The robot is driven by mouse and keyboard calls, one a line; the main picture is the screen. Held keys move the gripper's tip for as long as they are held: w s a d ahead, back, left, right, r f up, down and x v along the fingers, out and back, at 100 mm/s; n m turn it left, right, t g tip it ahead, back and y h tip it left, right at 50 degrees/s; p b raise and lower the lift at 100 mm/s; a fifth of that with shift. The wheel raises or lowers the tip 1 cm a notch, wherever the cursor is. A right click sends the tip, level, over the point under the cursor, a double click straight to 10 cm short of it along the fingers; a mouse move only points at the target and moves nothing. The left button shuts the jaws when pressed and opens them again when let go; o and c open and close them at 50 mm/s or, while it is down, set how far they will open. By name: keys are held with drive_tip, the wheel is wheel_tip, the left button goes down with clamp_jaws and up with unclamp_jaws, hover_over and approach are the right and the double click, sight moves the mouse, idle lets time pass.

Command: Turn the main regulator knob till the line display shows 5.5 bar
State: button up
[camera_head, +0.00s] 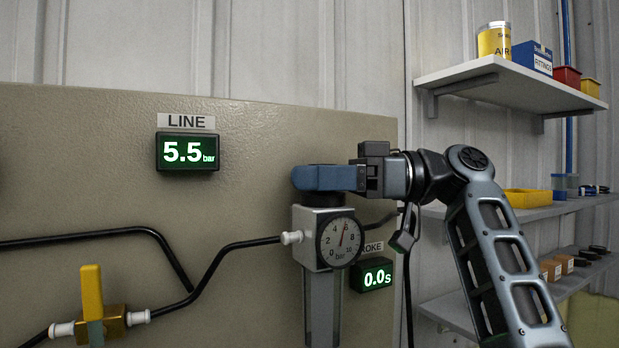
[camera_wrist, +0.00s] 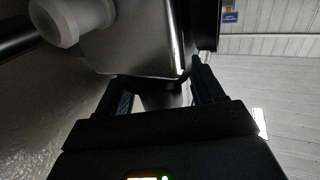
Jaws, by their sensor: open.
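In the wrist view, the dark knob (camera_wrist: 163,100) lies between the two fingers of my open gripper (camera_wrist: 162,90). Whether either finger touches it cannot be told.
A second display (camera_head: 374,275) below right reads 0.0 s, its label partly hidden. A yellow-handled valve (camera_head: 92,300) sits on the black hoses at lower left. Shelves (camera_head: 505,82) with tins, boxes and bins stand at right. The panel (camera_head: 80,190) left of the regulator is mostly flat.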

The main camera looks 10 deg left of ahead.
drive_tip(key=b+v, duration=0.1)
drive_tip(key=v, duration=0.6)
drive_tip(key=shift+d, duration=0.15)
